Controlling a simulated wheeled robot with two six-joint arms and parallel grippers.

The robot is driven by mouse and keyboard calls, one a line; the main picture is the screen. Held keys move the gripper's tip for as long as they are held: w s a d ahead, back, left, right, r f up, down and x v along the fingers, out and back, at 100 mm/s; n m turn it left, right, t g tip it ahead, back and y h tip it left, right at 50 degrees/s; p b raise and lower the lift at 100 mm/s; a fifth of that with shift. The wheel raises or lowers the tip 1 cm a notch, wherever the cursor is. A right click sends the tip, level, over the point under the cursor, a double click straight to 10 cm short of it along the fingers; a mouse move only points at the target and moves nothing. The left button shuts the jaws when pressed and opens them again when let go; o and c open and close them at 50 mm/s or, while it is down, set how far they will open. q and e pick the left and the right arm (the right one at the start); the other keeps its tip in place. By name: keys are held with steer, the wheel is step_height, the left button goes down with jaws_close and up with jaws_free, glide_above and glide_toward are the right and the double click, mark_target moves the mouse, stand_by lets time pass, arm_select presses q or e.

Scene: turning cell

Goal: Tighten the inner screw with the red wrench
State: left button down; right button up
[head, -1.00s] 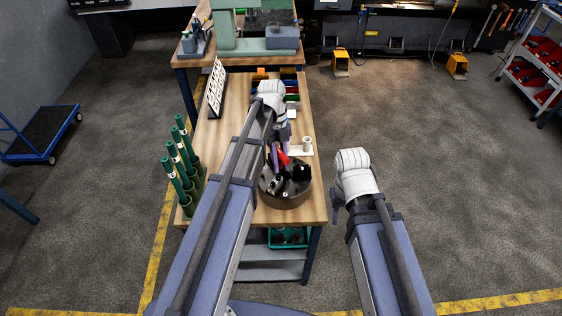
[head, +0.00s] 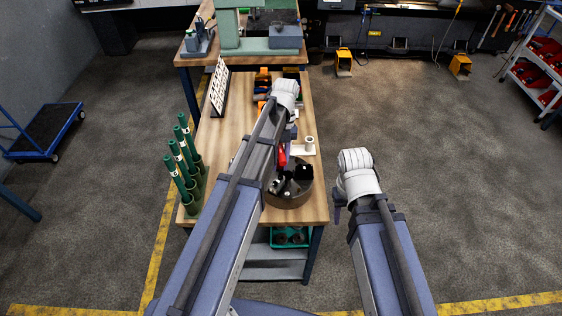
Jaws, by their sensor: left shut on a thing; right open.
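My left arm reaches over the workbench and mostly hides its own gripper (head: 284,146). The gripper is shut on the red wrench (head: 282,155), of which only a short red part shows. The wrench is over the far side of a dark round chuck (head: 290,199) on the bench. The chuck has black and bright metal parts on top. I cannot make out the inner screw, nor whether the wrench touches one. My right gripper (head: 337,207) is open and empty, off the bench's right edge, and mostly hidden behind its wrist.
Green tubes (head: 180,165) stand at the bench's left edge. A white board (head: 219,90) and coloured bins (head: 262,85) stand farther back. A white holder with a cylinder (head: 309,145) is right of the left gripper. The left-middle of the bench top (head: 225,140) is clear.

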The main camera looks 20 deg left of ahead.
arm_select(q)
steer(key=shift+a+m, duration=0.1)
steer(key=shift+m, duration=0.3)
steer(key=m, duration=0.1)
steer(key=m+y, duration=0.1)
steer(key=shift+a+m+y, duration=0.2)
steer(key=shift+m+y, duration=0.1)
steer(key=shift+m, duration=0.1)
steer(key=shift+n, duration=0.7)
steer(key=shift+r, duration=0.15)
steer(key=shift+r+p, duration=2.35)
steer(key=shift+p, duration=0.2)
steer(key=shift+h, duration=0.4)
